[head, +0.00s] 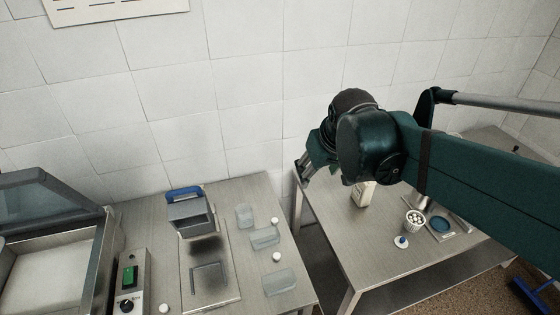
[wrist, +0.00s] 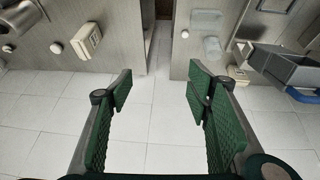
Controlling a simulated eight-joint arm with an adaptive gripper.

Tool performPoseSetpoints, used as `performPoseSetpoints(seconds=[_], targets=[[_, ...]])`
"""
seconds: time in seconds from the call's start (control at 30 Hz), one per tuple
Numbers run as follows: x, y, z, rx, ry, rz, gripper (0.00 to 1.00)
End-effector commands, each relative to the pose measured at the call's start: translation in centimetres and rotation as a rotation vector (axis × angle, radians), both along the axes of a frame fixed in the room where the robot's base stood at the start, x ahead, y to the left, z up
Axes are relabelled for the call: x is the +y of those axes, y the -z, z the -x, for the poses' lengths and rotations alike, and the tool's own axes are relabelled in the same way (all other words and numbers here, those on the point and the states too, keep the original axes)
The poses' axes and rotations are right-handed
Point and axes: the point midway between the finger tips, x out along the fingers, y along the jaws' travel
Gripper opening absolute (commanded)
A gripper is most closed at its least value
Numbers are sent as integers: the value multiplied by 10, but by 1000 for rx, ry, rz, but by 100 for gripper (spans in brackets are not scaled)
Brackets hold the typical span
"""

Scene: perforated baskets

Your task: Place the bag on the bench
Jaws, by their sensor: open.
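Pale, see-through flat pieces that look like bags lie on the left bench (head: 252,190): one at the back (head: 245,215), one in the middle (head: 265,238) and one at the front (head: 278,282). I cannot tell which is the task's bag. One pale piece also shows in the wrist view (wrist: 212,48), beyond the right finger. My gripper (head: 306,168) is raised near the wall, around the gap between the two benches. In the wrist view its green-padded fingers (wrist: 160,90) are wide apart with nothing between them.
A blue-handled grey box (head: 190,215) stands on the left bench, beside a lidded machine (head: 50,250) and a control box (head: 130,283). The right bench (head: 365,240) holds a cream container (head: 363,195), a perforated basket (head: 414,221) and a tray (head: 440,228). The tiled wall is close behind.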

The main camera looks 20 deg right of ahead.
Motion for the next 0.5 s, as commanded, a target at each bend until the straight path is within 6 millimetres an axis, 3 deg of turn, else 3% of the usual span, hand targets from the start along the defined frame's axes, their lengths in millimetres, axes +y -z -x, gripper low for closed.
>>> performPoseSetpoints(seconds=[0.5], targets=[[53, 6, 70, -117, -15, -38, 50]])
